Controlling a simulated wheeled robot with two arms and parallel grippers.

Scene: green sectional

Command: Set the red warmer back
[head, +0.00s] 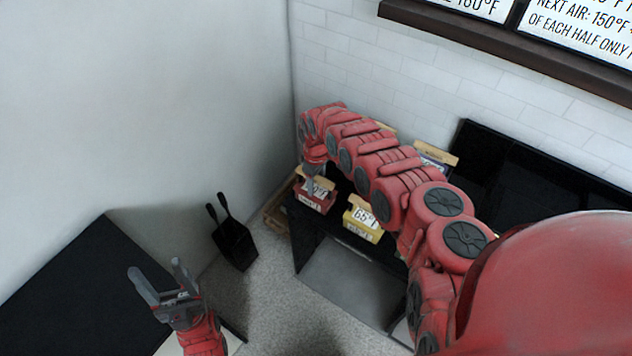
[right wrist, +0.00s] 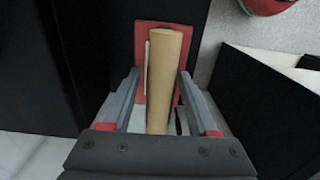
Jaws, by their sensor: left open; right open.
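The red warmer (head: 316,199) is a small red box with a white temperature label and a tan wooden bar on top. It stands at the left end of the black counter. My right gripper (head: 314,178) is right above it. In the right wrist view, the tan bar (right wrist: 166,75) lies between the two open fingers, with a gap on each side, and the red warmer body (right wrist: 140,75) shows beneath it. My left gripper (head: 160,284) is open and empty at the lower left, far from the warmer.
A yellow warmer (head: 361,224) labelled 65°F stands right of the red one, and a blue one (head: 432,155) is behind my right arm. A black bin (head: 235,245) with two handles stands on the floor. A black surface (head: 75,285) is at the left.

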